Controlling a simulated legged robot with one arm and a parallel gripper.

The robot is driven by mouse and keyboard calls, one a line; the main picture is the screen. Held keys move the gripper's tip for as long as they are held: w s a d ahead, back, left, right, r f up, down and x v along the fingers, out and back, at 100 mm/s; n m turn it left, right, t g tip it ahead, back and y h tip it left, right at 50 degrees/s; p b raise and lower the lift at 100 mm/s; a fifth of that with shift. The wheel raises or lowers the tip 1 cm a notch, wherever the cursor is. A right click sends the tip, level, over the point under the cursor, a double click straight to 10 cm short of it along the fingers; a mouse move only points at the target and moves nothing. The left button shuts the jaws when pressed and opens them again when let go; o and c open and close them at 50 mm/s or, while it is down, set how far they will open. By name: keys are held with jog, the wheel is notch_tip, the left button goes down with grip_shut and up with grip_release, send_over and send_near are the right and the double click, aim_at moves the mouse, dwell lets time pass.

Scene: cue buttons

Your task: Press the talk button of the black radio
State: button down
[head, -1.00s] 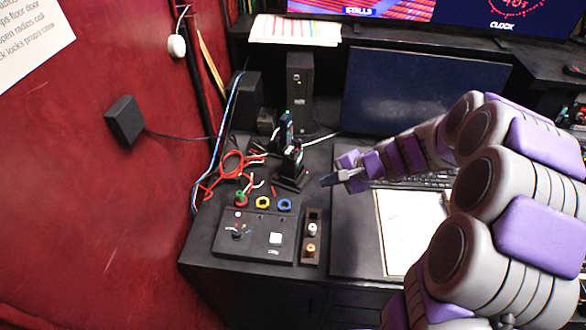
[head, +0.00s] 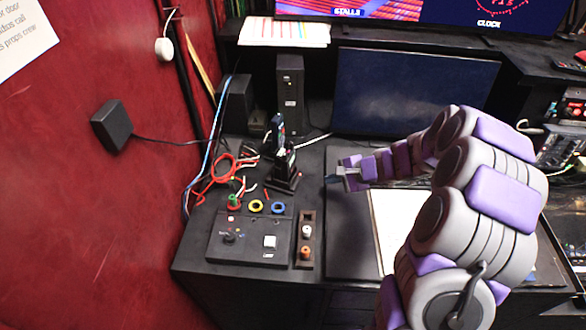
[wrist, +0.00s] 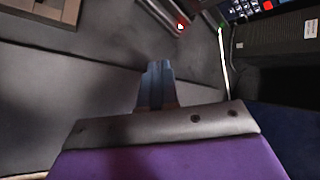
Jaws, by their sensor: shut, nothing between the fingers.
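The black radio (head: 278,138) stands upright in a black charger stand (head: 284,180) on the desk in the head view. In the wrist view, part of a dark handset with a keypad (wrist: 243,9) shows at the top edge, probably the radio, with a red light (wrist: 181,26) near it. The talk button cannot be made out. My gripper (head: 335,178) is to the right of the stand in the head view, apart from it and above the desk. Its fingers also show in the wrist view (wrist: 158,75), closed together and empty.
A black control box (head: 249,238) with a white button and a narrow switch strip (head: 306,240) lie at the front left. Red cables (head: 222,170) lie left of the stand. A monitor (head: 415,90) stands behind my arm. A white paper sheet (head: 393,235) lies below it.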

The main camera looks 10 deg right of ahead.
jog(key=shift+w+a, duration=0.65)
jog(key=shift+a, duration=0.6)
jog(key=shift+w+a, duration=0.7)
jog(key=shift+a, duration=0.55)
jog(key=shift+w+a, duration=0.65)
jog(key=shift+a, duration=0.6)
jog(key=shift+w+a, duration=0.2)
jog(key=shift+a, duration=0.1)
jog(key=shift+w+a, duration=0.2)
jog(key=shift+a, duration=0.15)
jog(key=shift+s+d, duration=0.1)
jog(key=shift+d, duration=0.05)
dwell(1.1)
jog(key=shift+s+d, duration=0.3)
jog(key=shift+d, duration=0.25)
jog(key=shift+s+d, duration=0.4)
jog(key=shift+d, duration=0.35)
jog(key=shift+s+d, duration=0.45)
jog(key=shift+d, duration=0.25)
jog(key=shift+s+d, duration=0.4)
jog(key=shift+d, duration=0.35)
